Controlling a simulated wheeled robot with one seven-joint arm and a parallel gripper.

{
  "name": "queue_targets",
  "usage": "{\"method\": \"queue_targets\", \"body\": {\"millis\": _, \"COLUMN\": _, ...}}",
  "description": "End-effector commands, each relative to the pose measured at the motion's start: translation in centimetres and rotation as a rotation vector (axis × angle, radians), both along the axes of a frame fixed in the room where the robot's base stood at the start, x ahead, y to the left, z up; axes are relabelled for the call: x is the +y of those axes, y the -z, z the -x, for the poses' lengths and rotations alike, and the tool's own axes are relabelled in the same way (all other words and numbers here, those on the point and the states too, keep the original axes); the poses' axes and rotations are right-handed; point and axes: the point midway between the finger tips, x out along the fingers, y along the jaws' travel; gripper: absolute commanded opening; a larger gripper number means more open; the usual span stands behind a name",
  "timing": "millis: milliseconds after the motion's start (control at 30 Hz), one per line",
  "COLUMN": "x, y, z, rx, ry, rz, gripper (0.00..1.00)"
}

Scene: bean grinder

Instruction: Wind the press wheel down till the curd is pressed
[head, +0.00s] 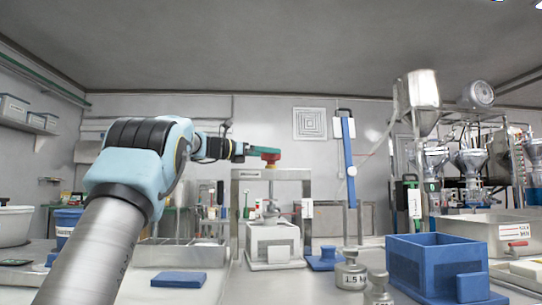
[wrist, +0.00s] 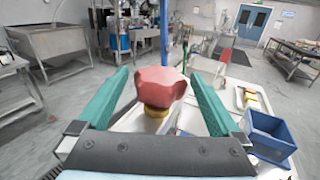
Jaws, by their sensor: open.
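A red lobed knob (head: 272,158), which looks like the press wheel, sits above the crossbar of the metal press frame (head: 270,174). In the wrist view the red knob (wrist: 160,86) shows a yellow collar (wrist: 155,111) beneath it. My gripper (head: 262,151) is at the knob's height. In the wrist view my gripper (wrist: 158,74) has its green fingers spread on either side of the knob, with visible gaps. Under the frame stands a pale box (head: 272,236) with a metal plate and stem (head: 273,210) at its top. The curd itself cannot be made out.
A blue crate (head: 437,262) and metal weights (head: 350,272) stand to the right of the press. A blue slab (head: 179,279) lies on the bench at left. A blue upright (head: 348,155) rises behind the press. The wrist view also shows the blue crate (wrist: 268,135).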

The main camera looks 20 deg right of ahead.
Motion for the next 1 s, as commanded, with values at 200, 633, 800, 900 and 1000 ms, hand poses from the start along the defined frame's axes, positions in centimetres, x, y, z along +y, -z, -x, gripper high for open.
{"method": "queue_targets", "body": {"millis": 200, "x": 4.5, "y": 0.0, "z": 0.8, "rx": 0.0, "ry": -0.003, "rz": 0.001, "gripper": 1.0}}
{"method": "queue_targets", "body": {"millis": 633, "x": 8.3, "y": 0.0, "z": 1.6, "rx": 0.001, "ry": 0.001, "rz": 0.002, "gripper": 1.0}}
{"method": "queue_targets", "body": {"millis": 800, "x": 8.2, "y": 0.0, "z": 1.6, "rx": 0.001, "ry": 0.001, "rz": 0.002, "gripper": 1.0}}
{"method": "queue_targets", "body": {"millis": 900, "x": 8.2, "y": 0.0, "z": 1.6, "rx": 0.001, "ry": 0.001, "rz": 0.002, "gripper": 1.0}}
{"method": "queue_targets", "body": {"millis": 1000, "x": 8.2, "y": 0.0, "z": 1.6, "rx": 0.001, "ry": 0.001, "rz": 0.002, "gripper": 1.0}}
